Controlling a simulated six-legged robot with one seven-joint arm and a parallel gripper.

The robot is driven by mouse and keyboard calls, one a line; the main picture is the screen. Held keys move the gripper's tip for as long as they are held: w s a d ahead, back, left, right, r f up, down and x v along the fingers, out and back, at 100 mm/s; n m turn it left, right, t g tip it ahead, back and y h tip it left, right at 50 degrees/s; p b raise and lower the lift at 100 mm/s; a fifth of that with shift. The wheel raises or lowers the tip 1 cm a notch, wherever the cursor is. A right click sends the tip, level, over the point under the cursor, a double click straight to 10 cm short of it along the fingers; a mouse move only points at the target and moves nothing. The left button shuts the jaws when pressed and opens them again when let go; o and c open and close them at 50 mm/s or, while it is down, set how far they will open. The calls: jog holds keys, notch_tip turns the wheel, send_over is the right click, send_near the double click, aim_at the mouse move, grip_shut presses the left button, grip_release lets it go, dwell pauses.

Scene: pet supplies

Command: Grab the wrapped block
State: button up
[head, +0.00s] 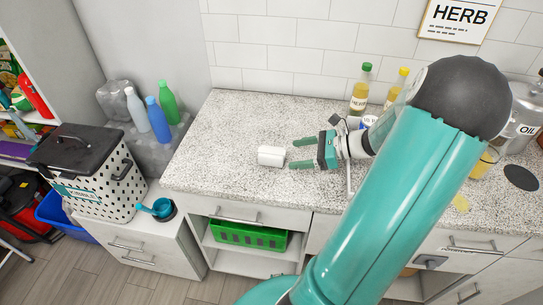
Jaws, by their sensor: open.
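The wrapped block appears to be the small white block (271,156) lying on the speckled countertop (230,130). My gripper (302,154) is open, with its two teal fingers pointing left toward the block. The fingertips are just to the right of the block's right end. Nothing shows between the fingers. Whether the fingertips touch the block or hover above the counter cannot be told from this view.
Bottles (360,88) stand at the back of the counter behind my arm. An oil canister (522,120) stands at the right. A dotted kibble bin (92,182) and a blue scoop (160,208) are on the lower cabinet at left. The counter left of the block is clear.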

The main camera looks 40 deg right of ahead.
aim_at(272, 155)
jog(key=x, duration=0.9)
jog(key=shift+w+d+r, duration=0.1)
jog(key=shift+w+r, duration=0.1)
jog(key=shift+w, duration=0.05)
jog(key=c, duration=1.2)
jog(key=shift+r, duration=0.1)
